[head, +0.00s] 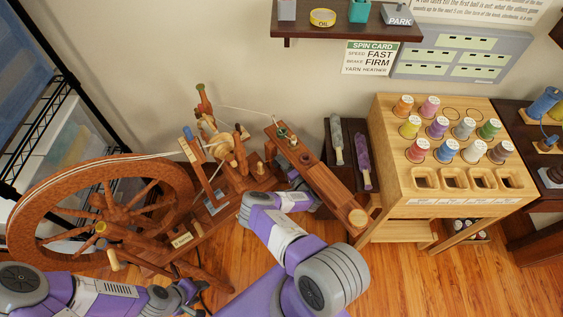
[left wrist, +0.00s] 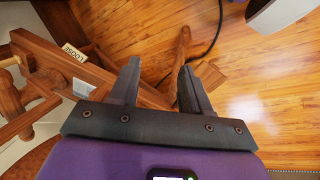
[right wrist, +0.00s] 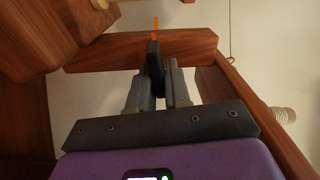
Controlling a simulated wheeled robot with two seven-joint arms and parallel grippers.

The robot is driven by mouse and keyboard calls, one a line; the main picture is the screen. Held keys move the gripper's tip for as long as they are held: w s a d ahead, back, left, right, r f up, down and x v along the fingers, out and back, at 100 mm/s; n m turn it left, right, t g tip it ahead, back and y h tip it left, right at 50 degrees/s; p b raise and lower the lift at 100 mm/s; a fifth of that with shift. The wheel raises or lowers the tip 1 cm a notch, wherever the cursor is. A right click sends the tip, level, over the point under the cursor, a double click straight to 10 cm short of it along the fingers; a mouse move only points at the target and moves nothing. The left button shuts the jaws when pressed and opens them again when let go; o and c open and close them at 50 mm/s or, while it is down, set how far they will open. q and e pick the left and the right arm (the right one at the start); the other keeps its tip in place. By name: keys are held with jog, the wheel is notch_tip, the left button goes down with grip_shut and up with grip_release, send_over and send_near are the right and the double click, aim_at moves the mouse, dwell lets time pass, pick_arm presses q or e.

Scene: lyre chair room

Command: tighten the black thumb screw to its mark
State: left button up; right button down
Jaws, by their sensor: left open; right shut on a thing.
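The black thumb screw (right wrist: 153,62) is between the fingertips of my right gripper (right wrist: 156,88) in the right wrist view. The gripper is shut on it, and the screw's flat head stands edge-on against a wooden bar (right wrist: 100,52). A thin orange mark (right wrist: 155,27) shows just above the screw, roughly in line with it. In the head view my right arm reaches to the spinning wheel's frame and hides the screw. My left gripper (left wrist: 158,85) is open and empty above wooden parts of the wheel and the floor; it also shows low in the head view (head: 192,291).
The spinning wheel (head: 40,200) fills the left. A "LOOSE" tag (left wrist: 75,52) lies on its beam. A wooden spool stand (head: 390,150) with several coloured spools stands to the right. A wall shelf (head: 345,30) hangs above. Open floor (head: 440,285) lies at lower right.

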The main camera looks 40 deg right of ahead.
jog(key=shift+m, duration=0.6)
jog(key=shift+f, duration=0.1)
jog(key=c, duration=1.2)
grip_release()
jog(key=shift+o, duration=0.2)
jog(key=shift+s, duration=0.1)
jog(key=s+p, duration=0.1)
jog(key=s, duration=0.6)
jog(key=shift+s+a, duration=0.25)
